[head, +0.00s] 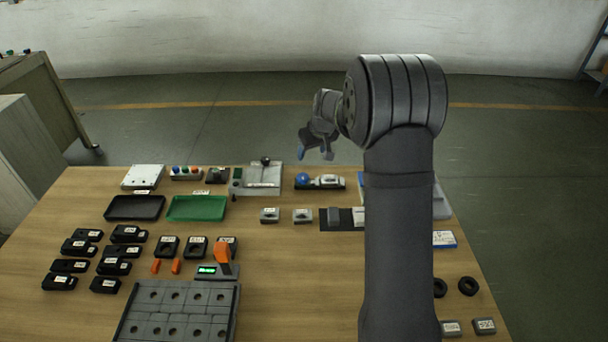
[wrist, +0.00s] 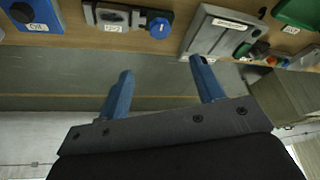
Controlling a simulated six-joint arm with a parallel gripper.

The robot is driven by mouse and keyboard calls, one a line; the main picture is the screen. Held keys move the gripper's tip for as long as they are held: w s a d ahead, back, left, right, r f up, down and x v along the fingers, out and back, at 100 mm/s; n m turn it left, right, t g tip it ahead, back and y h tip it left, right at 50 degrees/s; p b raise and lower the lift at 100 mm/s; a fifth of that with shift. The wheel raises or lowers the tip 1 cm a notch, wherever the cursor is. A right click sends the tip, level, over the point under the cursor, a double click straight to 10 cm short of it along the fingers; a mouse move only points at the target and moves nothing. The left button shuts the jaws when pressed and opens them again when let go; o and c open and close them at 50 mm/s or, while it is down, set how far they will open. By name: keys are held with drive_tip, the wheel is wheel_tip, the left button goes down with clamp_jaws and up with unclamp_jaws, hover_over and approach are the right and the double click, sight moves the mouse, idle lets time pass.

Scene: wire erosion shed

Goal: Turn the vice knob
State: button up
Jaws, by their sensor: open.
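The vice (head: 328,182) is a small grey and white block on a dark base near the back edge of the table. Its blue knob (head: 302,179) sits at its left end. In the wrist view, the vice (wrist: 112,17) is at the top, with the knob (wrist: 158,27) at its right end. My gripper (head: 315,153) is raised above the back edge of the table, apart from the knob. In the wrist view, the two blue fingers of my gripper (wrist: 161,66) are spread with nothing between them, and the knob lies beyond the fingertips.
A grey plate fixture (head: 260,181) with a black knob stands left of the vice. A green tray (head: 198,208) and a black tray (head: 134,208) lie farther left. Two small grey labelled blocks (head: 270,215) sit in front of the vice. My arm hides part of the table's right side.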

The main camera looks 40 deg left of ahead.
sight(303, 176)
drive_tip(key=x, duration=1.5)
drive_tip(key=shift+f, duration=0.25)
drive_tip(key=shift+c, duration=0.2)
drive_tip(key=c, duration=0.9)
